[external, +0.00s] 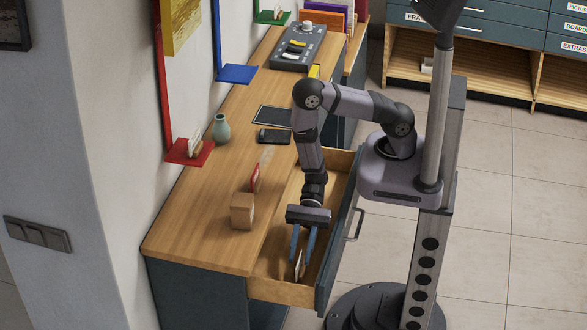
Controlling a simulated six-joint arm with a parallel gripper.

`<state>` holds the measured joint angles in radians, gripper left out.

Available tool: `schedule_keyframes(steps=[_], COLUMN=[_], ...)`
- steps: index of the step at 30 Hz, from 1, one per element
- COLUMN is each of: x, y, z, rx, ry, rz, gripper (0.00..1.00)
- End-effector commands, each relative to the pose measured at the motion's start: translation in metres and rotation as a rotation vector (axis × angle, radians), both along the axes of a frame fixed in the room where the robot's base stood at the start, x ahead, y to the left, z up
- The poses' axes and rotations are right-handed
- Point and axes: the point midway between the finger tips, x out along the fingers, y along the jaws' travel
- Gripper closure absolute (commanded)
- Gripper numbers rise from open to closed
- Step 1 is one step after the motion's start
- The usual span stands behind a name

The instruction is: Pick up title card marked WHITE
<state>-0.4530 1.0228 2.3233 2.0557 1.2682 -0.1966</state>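My gripper (300,258) points down into the open drawer (283,292) at the front of the wooden-topped cabinet. Its two blue fingers are a small distance apart. A small pale card (298,264) stands tilted between or just behind the fingertips, low in the drawer. I cannot tell whether the fingers touch it, and any marking on it is too small to read. Other small cards show in the scene: a red-and-white one (255,178) stands on the worktop, and a pale one (194,135) stands on the red wall shelf. Their markings cannot be read either.
A wooden block (242,211) stands on the worktop (200,220) left of the drawer. A green vase (221,129), a dark handheld device (274,136) and a control panel (299,48) are farther back. The drawer walls surround my fingers closely.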

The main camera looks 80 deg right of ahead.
Motion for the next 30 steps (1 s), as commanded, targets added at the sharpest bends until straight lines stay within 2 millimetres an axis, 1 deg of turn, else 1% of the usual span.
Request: schedule_keyframes(steps=[3,6,15,17,18,19,30], x=[-0.001,-0.001,-0.001,-0.001,-0.001,-0.001,-0.001], y=[0.013,0.019,0.021,0.021,0.021,0.021,0.021], z=[-0.005,-0.008,-0.009,-0.009,-0.009,-0.009,-0.008], rx=[-0.001,-0.001,-0.001,0.000,-0.001,-0.001,0.000], ry=[0.001,0.002,0.001,0.001,0.001,0.001,0.001], rz=[0.003,0.001,-0.001,-0.001,-0.001,-0.001,-0.001], gripper=[0.73,0.73,0.73,0.88,0.97,1.00,1.00])
